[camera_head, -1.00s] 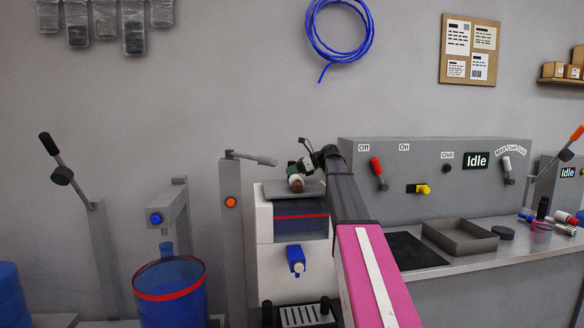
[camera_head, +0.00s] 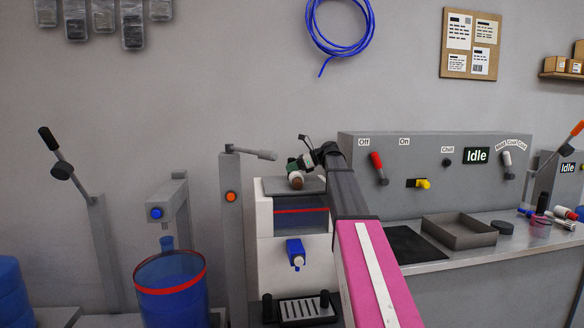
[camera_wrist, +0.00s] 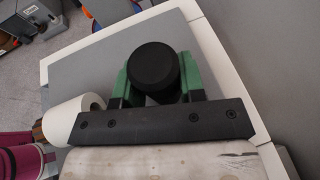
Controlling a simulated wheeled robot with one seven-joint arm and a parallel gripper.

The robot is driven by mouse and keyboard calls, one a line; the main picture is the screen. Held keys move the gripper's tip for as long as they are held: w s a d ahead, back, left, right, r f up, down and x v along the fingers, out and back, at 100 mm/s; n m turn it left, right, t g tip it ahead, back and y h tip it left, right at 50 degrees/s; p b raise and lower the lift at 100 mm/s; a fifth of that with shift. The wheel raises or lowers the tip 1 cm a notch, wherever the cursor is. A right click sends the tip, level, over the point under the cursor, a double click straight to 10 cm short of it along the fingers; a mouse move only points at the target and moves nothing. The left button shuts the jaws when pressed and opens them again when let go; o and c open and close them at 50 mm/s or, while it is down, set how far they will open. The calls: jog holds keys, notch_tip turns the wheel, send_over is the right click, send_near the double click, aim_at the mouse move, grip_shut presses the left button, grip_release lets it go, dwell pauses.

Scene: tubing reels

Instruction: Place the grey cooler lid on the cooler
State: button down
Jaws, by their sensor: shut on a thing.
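The grey lid (camera_head: 272,186) lies flat over the top of the white cooler (camera_head: 265,225), which has a blue see-through front with a red line and a blue tap. My gripper (camera_head: 297,171) is above the lid. In the wrist view, my gripper's green fingers (camera_wrist: 152,78) are shut on the round black knob (camera_wrist: 154,68) of the lid. The grey lid (camera_wrist: 95,75) fills much of that view, with the white cooler rim (camera_wrist: 215,60) showing along its far and right edges. Whether the lid is fully seated cannot be told.
A grey post with an orange button (camera_head: 231,197) and a lever stands just left of the cooler. A blue bin with a red band (camera_head: 170,285) is further left. A grey control panel (camera_head: 435,150) and a counter with an open tray (camera_head: 460,232) are on the right.

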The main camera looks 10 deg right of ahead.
aim_at(291, 159)
jog(key=shift+f, duration=0.1)
jog(key=c, duration=0.6)
grip_release()
jog(key=shift+c, duration=0.2)
jog(key=shift+r, duration=0.4)
jog(key=r, duration=0.4)
jog(key=shift+s+a, duration=0.25)
jog(key=shift+a, duration=0.1)
jog(key=s+a+r, duration=0.5)
jog(key=a+r, duration=0.1)
jog(key=a, duration=0.3)
jog(key=shift+s+a+r, duration=0.15)
jog(key=shift+s, duration=0.1)
